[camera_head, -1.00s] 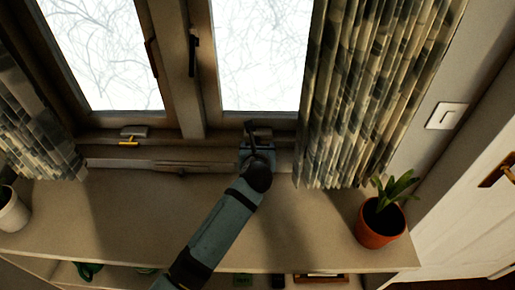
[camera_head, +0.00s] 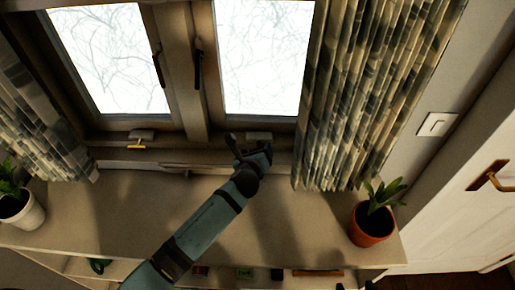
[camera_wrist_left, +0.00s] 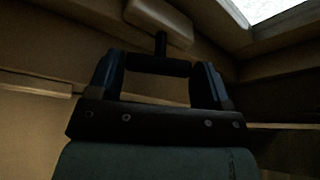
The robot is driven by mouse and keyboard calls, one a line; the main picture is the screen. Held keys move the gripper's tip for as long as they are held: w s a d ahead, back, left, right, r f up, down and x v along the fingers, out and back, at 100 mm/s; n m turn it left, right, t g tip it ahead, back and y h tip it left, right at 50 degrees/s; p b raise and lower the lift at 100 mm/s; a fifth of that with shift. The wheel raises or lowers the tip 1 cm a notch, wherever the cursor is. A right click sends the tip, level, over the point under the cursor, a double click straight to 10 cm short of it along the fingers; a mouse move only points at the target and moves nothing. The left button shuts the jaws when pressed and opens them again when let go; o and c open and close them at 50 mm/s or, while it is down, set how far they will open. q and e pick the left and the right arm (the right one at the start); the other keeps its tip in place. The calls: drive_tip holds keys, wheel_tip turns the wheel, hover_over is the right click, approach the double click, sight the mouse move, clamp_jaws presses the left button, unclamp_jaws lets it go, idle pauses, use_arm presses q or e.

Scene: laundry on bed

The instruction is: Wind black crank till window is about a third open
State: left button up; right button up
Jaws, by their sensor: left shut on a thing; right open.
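The black crank (camera_head: 232,143) sits on the sill below the right-hand window (camera_head: 264,58). In the left wrist view its dark grip (camera_wrist_left: 158,66) lies crosswise between the fingers, under a pale housing (camera_wrist_left: 160,20). My left gripper (camera_head: 250,157) is shut on that grip; its fingers also show in the left wrist view (camera_wrist_left: 160,80). My own wrist partly hides the crank in the head view. The right-hand window shows no clear gap; I cannot tell how far it is open. My right gripper (camera_head: 355,286) barely shows, dark and open, at the bottom edge.
A yellow crank (camera_head: 136,147) sits below the left-hand window (camera_head: 110,58). Curtains (camera_head: 350,100) hang at both sides. Potted plants stand at the shelf's left (camera_head: 20,205) and right (camera_head: 372,222) ends. The shelf top (camera_head: 290,225) between is mostly clear.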

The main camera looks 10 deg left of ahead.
use_arm(q)
drive_tip(key=shift+a+n+h, duration=0.15)
drive_tip(key=shift+n+h, duration=0.25)
drive_tip(key=shift+n, duration=0.2)
drive_tip(key=o, duration=0.7)
drive_tip(key=shift+c, duration=0.2)
drive_tip(key=shift+o, duration=1.3)
drive_tip(key=shift+f, duration=0.1)
